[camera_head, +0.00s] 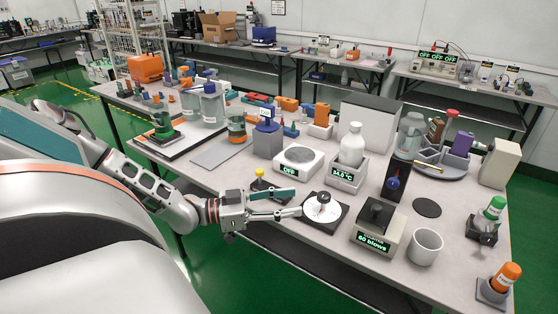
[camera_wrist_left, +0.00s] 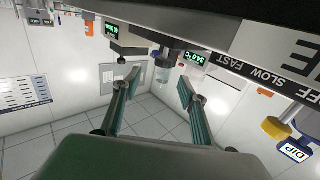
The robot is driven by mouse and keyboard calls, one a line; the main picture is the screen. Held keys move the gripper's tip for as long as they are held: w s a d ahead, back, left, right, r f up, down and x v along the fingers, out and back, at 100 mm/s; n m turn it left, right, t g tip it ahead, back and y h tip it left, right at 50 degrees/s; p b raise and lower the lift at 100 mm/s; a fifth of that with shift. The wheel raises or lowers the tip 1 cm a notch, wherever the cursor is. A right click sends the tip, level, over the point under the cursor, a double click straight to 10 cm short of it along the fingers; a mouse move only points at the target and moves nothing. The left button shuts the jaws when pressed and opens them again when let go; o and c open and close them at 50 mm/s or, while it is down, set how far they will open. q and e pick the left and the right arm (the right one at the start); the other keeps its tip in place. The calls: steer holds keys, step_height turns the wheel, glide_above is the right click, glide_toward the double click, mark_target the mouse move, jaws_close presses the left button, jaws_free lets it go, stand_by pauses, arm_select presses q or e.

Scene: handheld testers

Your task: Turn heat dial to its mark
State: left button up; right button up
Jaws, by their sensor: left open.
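A round white dial plate (camera_head: 313,216) with a raised knob (camera_head: 323,202) sits on a dark square base near the bench's front edge. I take it for the heat dial; its lettering and mark are too small to read. My left gripper (camera_head: 299,203) is open, just left of the dial, with its fingers pointing at it. The left wrist view shows the two fingers spread (camera_wrist_left: 160,82) with nothing held between them. I cannot tell whether a fingertip touches the dial. My right gripper is not in view.
A white device reading 34.0 °C (camera_head: 342,181) holds a white bottle (camera_head: 351,146) behind the dial. A plate device reading OFF (camera_head: 289,172) stands behind left. A yellow-topped knob (camera_head: 259,173) is close behind the gripper. A counter box (camera_head: 378,238) and white mug (camera_head: 425,247) stand right.

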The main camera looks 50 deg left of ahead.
arm_select(q)
steer(key=shift+v, duration=1)
steer(key=shift+w+a, duration=0.1)
steer(key=shift+a, duration=0.1)
